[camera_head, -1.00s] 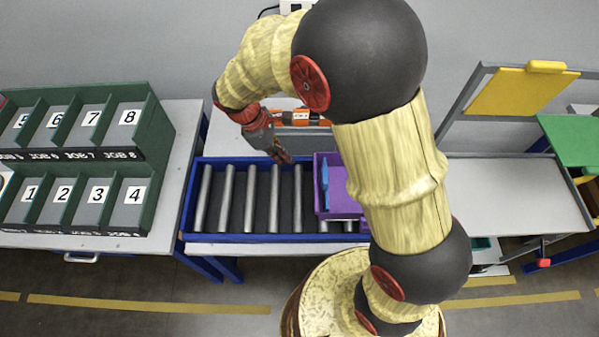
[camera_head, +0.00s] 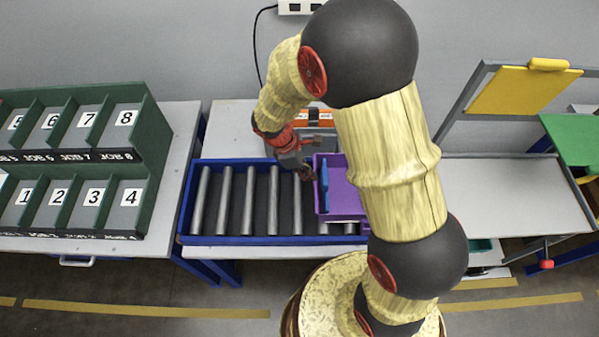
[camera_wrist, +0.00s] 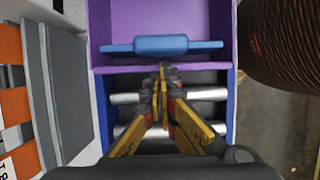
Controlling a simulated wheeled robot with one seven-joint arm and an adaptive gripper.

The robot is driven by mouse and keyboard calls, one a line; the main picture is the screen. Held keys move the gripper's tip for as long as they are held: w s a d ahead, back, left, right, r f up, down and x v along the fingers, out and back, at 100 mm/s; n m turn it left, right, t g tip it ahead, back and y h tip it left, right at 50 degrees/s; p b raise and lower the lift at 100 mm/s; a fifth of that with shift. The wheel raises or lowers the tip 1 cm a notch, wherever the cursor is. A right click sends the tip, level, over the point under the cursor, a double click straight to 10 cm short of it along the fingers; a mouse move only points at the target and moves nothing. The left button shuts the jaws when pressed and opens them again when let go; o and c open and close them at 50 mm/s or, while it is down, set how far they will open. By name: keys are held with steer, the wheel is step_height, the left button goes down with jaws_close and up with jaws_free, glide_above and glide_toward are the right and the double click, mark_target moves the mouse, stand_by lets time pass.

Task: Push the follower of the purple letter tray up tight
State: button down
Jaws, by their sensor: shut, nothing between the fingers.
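The purple letter tray (camera_head: 346,196) sits on the blue-framed roller conveyor, partly hidden behind my arm in the head view. Its blue follower (camera_head: 324,187) is an upright plate near the tray's left end. In the wrist view the follower (camera_wrist: 160,46) spans most of the purple tray (camera_wrist: 113,27), just inside the tray's near wall. My gripper (camera_head: 309,174) is shut and empty at the tray's left end. In the wrist view its fingertips (camera_wrist: 163,68) reach the near wall, close to the follower; I cannot tell whether they touch it.
The conveyor's bare rollers (camera_head: 250,200) lie left of the tray. A green sorting rack (camera_head: 75,165) with numbered bays stands further left. An orange and grey item (camera_head: 315,125) is behind the conveyor. A grey table (camera_head: 505,195) is clear at the right.

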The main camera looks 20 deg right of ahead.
steer(key=shift+d, duration=0.15)
steer(key=s+d+p, duration=0.1)
steer(key=s+d, duration=0.1)
steer(key=d, duration=0.6)
steer(key=s+d+p, duration=0.1)
steer(key=s+d, duration=0.2)
steer(key=d, duration=0.6)
steer(key=shift+s, duration=0.35)
